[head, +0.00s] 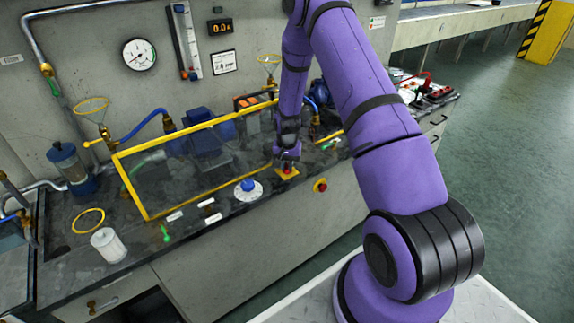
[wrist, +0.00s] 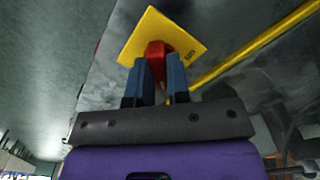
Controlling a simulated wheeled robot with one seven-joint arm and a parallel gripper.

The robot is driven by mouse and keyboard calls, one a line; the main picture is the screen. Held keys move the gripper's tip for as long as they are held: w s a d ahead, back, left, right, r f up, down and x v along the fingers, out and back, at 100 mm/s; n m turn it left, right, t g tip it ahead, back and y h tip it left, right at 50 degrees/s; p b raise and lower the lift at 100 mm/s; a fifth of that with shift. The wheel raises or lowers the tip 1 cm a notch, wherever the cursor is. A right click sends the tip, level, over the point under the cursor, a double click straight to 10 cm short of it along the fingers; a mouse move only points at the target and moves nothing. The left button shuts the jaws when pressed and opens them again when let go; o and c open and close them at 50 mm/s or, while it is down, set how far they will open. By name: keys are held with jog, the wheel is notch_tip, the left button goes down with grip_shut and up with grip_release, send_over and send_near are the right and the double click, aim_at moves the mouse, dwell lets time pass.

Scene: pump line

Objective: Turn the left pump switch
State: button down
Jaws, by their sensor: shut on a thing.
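My gripper (head: 288,162) points down at a red switch on a yellow plate near the bench's front edge. In the wrist view, the two blue-grey fingers of my gripper (wrist: 160,78) are shut on the red switch handle (wrist: 157,50), one on each side. The yellow plate (wrist: 190,45) lies flat under it, with small dark marking on it. In the head view the fingers hide most of the red handle, and the yellow plate (head: 285,175) shows around it. I cannot tell from its markings whether this is the left pump switch.
A blue knob on a white dial (head: 248,189) is just left of the plate. A red button (head: 321,185) is on the bench front. A yellow frame (head: 146,212) stands around the pumps behind. A white cylinder (head: 108,245) and a yellow ring (head: 88,222) are at left.

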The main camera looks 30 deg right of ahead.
aim_at(287, 165)
jog(key=n, duration=0.4)
jog(key=shift+n, duration=2.3)
jog(key=c, duration=1.1)
grip_release()
notch_tip(287, 165, up, 11)
jog(key=shift+f, duration=0.1)
